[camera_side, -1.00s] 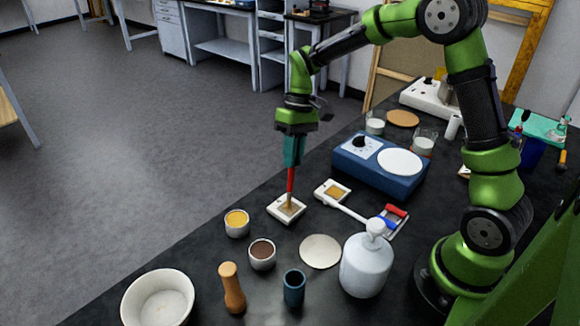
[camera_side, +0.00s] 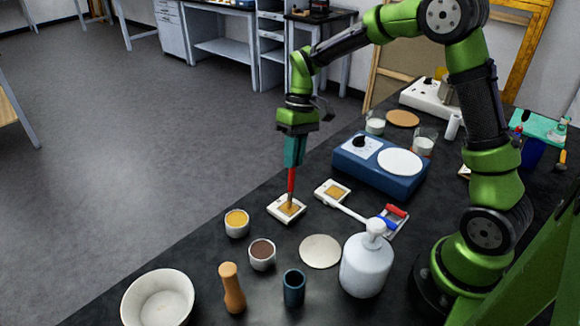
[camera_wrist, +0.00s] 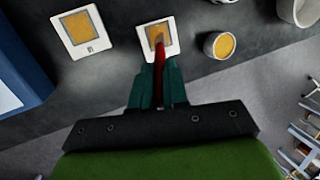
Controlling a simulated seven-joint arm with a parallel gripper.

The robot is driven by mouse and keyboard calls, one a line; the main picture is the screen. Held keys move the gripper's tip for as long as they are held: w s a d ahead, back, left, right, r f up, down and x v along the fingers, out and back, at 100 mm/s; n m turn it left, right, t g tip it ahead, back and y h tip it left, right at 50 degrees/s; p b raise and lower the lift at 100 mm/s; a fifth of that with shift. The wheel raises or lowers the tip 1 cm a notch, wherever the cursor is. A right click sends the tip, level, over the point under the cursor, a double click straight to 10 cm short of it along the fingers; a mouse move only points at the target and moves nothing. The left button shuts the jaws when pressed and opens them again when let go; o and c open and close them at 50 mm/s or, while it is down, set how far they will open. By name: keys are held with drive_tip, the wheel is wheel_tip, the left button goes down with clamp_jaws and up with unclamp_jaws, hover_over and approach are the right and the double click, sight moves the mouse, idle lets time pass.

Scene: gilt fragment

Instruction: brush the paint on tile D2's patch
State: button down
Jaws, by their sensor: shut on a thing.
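My gripper (camera_side: 292,163) is shut on a red-handled brush (camera_side: 291,182), held nearly upright. The brush tip is at the patch of a white square tile (camera_side: 273,208) near the table's left edge; the patch (camera_side: 287,209) is golden-orange. In the wrist view my gripper (camera_wrist: 160,68) holds the brush (camera_wrist: 160,55) over this tile (camera_wrist: 144,36), its bristles hiding part of the patch. A second white tile (camera_side: 321,191) with a golden patch lies up and right; it also shows in the wrist view (camera_wrist: 67,41), with a small mark I cannot read. No readable D2 label shows.
Cups of yellow (camera_side: 237,222) and brown paint (camera_side: 262,254) stand below the tile. A blue hotplate (camera_side: 380,165) stands to the right. Nearby are a red-and-blue-ended tool (camera_side: 352,213), a pale disc (camera_side: 320,251), a white bottle (camera_side: 366,266) and a white bowl (camera_side: 135,297).

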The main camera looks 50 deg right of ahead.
drive_tip(key=shift+w, duration=0.75)
idle(1.1)
drive_tip(key=shift+r, duration=3)
wheel_tip(320, 180, up, 3)
